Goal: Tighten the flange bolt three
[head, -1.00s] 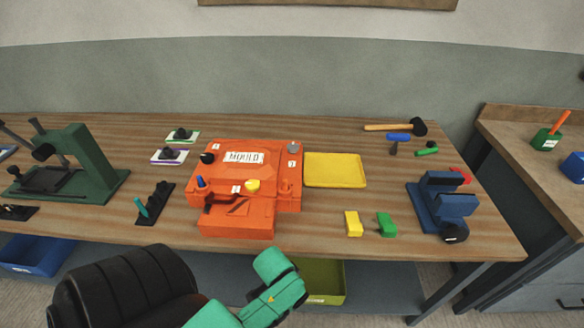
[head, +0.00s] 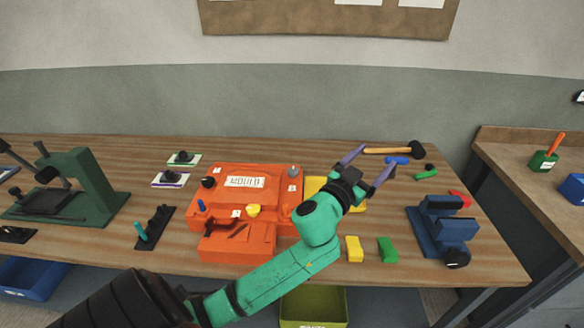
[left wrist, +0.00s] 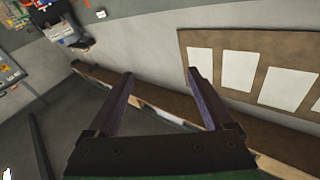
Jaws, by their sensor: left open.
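The orange mould (head: 225,240) sits on the wooden bench, with a "MOULD" plate on top. Around it are a black knob or bolt head (head: 208,183), a blue one (head: 201,206), a yellow one (head: 253,210) and a grey one (head: 293,170). Small white labels are beside them; I cannot read their numbers. My right gripper is not in view.
My left arm partly covers the yellow tray (head: 315,186). Behind lie a wooden-handled hammer (head: 385,151), a blue-handled tool (head: 397,160) and a green piece (head: 426,174). A blue vice (head: 435,228) stands right, yellow (head: 354,249) and green blocks (head: 388,249) in front.

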